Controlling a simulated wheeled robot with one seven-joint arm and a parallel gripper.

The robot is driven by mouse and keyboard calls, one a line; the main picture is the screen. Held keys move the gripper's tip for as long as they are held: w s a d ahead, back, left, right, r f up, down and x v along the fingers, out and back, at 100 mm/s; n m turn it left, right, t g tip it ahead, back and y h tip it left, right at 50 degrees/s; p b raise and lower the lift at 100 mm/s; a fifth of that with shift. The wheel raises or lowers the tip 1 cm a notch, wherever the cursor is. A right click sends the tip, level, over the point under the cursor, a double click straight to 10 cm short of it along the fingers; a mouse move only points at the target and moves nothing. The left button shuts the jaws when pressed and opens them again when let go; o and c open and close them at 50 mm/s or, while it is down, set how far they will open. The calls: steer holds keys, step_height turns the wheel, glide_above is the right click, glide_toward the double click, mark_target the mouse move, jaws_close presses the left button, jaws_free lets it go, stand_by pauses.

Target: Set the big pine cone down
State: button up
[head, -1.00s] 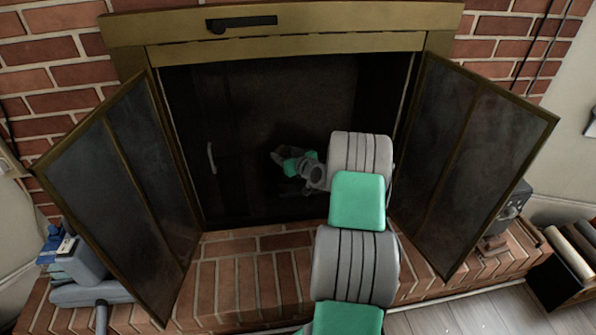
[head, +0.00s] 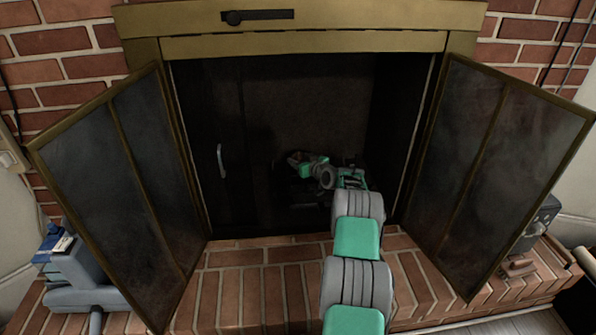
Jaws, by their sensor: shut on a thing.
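My gripper (head: 294,160) is deep inside the dark firebox, at the end of my arm, which reaches in over the brick hearth. It is small and dim here, and its fingertips are hard to make out. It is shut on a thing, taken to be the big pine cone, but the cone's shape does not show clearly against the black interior. I cannot tell whether the cone touches the firebox floor.
The firebox (head: 325,115) stands open between a left glass door (head: 115,190) and a right glass door (head: 500,165), both swung outward. My arm passes between them. The brick hearth (head: 250,285) is clear in the middle. Blue-grey items (head: 75,270) sit at left, a dark device (head: 535,225) at right.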

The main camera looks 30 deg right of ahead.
step_height(320, 180, down, 4)
steer(key=shift+r+b, duration=0.25)
steer(key=shift+b, duration=0.55)
steer(key=shift+r, duration=0.25)
steer(key=shift+f, duration=0.2)
steer(key=o, duration=1.5)
